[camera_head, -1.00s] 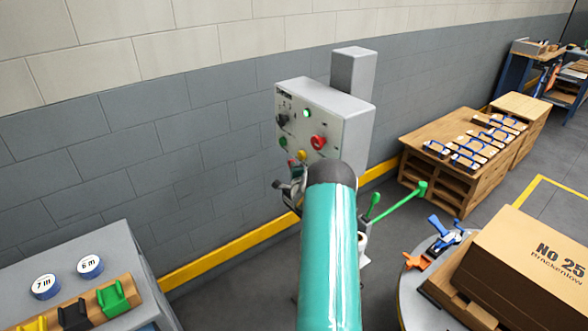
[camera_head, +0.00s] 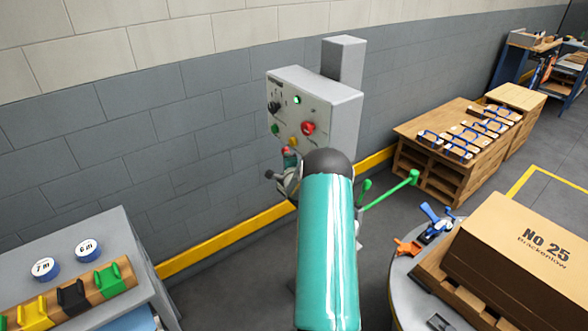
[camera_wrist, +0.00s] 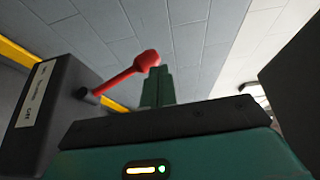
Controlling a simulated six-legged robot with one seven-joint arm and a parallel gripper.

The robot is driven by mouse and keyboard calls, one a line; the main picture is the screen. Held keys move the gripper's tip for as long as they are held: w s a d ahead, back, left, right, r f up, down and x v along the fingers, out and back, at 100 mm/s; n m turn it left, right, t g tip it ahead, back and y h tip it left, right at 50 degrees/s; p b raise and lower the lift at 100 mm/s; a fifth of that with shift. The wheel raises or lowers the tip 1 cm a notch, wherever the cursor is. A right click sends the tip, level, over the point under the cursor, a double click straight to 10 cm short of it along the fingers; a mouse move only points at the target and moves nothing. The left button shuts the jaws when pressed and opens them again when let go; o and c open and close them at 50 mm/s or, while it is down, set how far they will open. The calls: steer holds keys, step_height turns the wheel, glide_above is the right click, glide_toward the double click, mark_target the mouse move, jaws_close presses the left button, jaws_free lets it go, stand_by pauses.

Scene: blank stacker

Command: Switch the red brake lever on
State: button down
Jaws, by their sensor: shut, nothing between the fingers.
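In the wrist view, the red brake lever (camera_wrist: 122,75) sticks out of a dark box (camera_wrist: 42,110) with a white label. It slants up and right to a red knob. My gripper (camera_wrist: 160,78) is shut and empty, its teal fingers just right of the knob. I cannot tell whether they touch it. In the head view, my gripper (camera_head: 288,160) is partly hidden behind my teal arm, below the grey control panel (camera_head: 335,105). Small red and teal parts show there, but they are too small to tell apart.
The panel carries a red button (camera_head: 308,128) and several other controls. Green levers (camera_head: 400,182) stick out right of my arm. A round table (camera_head: 400,275) with a cardboard box (camera_head: 530,250) is at right. A grey cabinet (camera_head: 125,240) is at left. The wall stands behind.

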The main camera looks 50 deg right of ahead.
steer(key=s+a+r, duration=0.3)
steer(key=s+a, duration=0.3)
steer(key=s, duration=0.1)
steer(key=shift+s+a+r, duration=0.25)
steer(key=shift+s+r, duration=0.05)
steer(key=shift+r, duration=0.05)
stand_by(0.4)
